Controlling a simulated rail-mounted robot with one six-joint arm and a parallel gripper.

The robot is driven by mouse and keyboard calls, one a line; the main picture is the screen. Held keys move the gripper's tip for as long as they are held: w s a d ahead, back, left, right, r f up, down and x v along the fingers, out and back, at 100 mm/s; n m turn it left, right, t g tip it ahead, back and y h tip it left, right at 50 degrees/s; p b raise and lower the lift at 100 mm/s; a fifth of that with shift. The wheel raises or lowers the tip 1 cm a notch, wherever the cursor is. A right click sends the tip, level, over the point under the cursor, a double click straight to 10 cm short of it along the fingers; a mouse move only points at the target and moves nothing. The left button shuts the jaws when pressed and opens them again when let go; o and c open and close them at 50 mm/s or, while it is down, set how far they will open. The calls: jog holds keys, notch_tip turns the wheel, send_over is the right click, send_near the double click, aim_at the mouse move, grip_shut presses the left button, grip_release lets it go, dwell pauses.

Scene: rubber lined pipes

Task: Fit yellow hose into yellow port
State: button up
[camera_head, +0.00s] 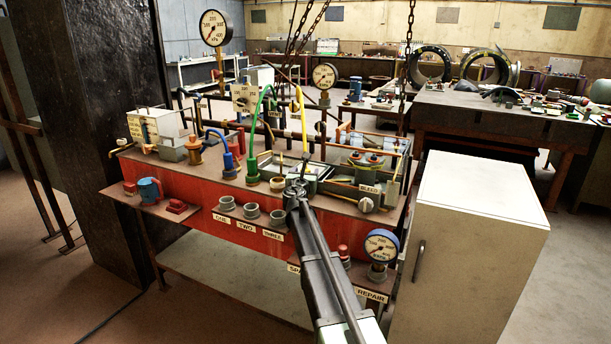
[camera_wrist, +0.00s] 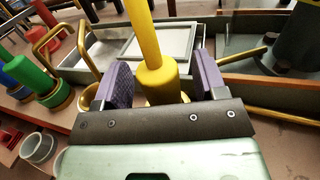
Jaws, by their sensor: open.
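The yellow hose (camera_head: 302,118) hangs down behind my gripper in the head view. In the wrist view the yellow hose (camera_wrist: 148,30) ends in a thicker yellow plug (camera_wrist: 158,82), standing between the purple jaw pads of my gripper (camera_wrist: 163,66). The jaws are open, with a gap on both sides of the plug. My gripper (camera_head: 297,186) is over the bench's front half in the head view. A little brass colour shows around the plug's base; this may be the yellow port, but my gripper hides most of it. I cannot tell whether the plug is seated.
A green plug (camera_wrist: 32,76) stands at left, with a brass handle (camera_wrist: 88,52) between it and the yellow plug. A metal tray (camera_wrist: 160,43) lies behind. Grey cups (camera_head: 251,210) line the bench front. A pressure gauge (camera_head: 381,245) and white cabinet (camera_head: 470,240) stand at right.

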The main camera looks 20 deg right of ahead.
jog(key=v, duration=1)
jog(key=shift+s+a, duration=0.3)
jog(key=s+f+m+g+p, duration=0.1)
jog(key=s+f+m+g, duration=0.2)
jog(key=s+m, duration=0.3)
jog(key=s+f+m+g+y+p, duration=0.15)
jog(key=s+m+g, duration=0.3)
jog(key=m, duration=0.45)
jog(key=s+f+m+g, duration=0.3)
jog(key=s+f+m, duration=0.15)
jog(key=m, duration=0.25)
jog(key=s+a+r+m+g+y+p, duration=0.1)
jog(key=s+a+m+g+y+p, duration=0.3)
jog(key=s+a, duration=1.3)
jog(key=a+m+y+p, duration=0.2)
jog(key=m+y+p, duration=0.1)
jog(key=y, duration=0.2)
jog(key=shift+s+r, duration=0.3)
jog(key=shift+s, duration=0.1)
